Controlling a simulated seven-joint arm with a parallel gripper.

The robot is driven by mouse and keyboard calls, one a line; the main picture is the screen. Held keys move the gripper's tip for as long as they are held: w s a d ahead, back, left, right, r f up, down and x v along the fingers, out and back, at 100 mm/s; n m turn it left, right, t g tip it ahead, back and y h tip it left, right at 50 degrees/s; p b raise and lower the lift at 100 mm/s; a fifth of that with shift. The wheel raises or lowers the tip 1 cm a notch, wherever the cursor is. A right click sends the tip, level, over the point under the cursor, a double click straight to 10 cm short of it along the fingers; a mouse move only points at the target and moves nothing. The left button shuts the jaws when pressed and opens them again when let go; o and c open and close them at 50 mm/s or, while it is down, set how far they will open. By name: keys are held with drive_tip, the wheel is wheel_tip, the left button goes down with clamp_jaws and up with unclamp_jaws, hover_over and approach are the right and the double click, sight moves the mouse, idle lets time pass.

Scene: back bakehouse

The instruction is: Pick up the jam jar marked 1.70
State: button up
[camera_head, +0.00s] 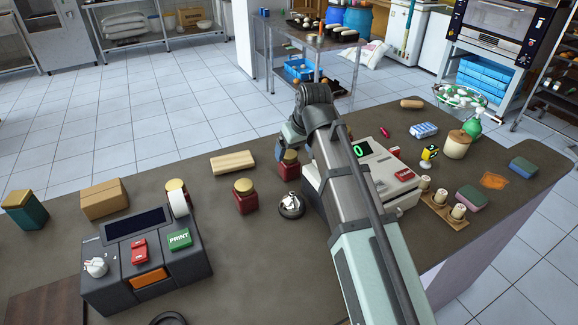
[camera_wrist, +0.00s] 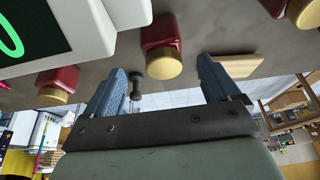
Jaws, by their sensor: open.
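Red jars with gold lids stand on the dark counter. In the head view, one jar (camera_head: 289,167) is beside the cash register, one (camera_head: 245,198) is left of it, and a gold lid (camera_head: 175,186) shows behind the label printer. My gripper (camera_head: 290,137), partly hidden by my arm, is close to the jar beside the register. In the wrist view my gripper (camera_wrist: 162,66) is open and empty. A jar (camera_wrist: 160,38) appears ahead, between the fingertips; others are at left (camera_wrist: 58,78) and upper right (camera_wrist: 302,10). No 1.70 mark is readable.
The register (camera_head: 396,178) is right of the near jar. A silver bell (camera_head: 291,204) stands in front of the jars, a wooden block (camera_head: 233,163) behind them. The label printer (camera_head: 145,258) is at front left.

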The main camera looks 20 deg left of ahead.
sight(289, 162)
drive_tip(key=shift+x, duration=3.85)
drive_tip(key=shift+s+a, duration=0.1)
drive_tip(key=shift+a, duration=0.05)
drive_tip(key=c, duration=1.3)
drive_tip(key=shift+r, duration=0.1)
drive_tip(key=shift+r, duration=0.1)
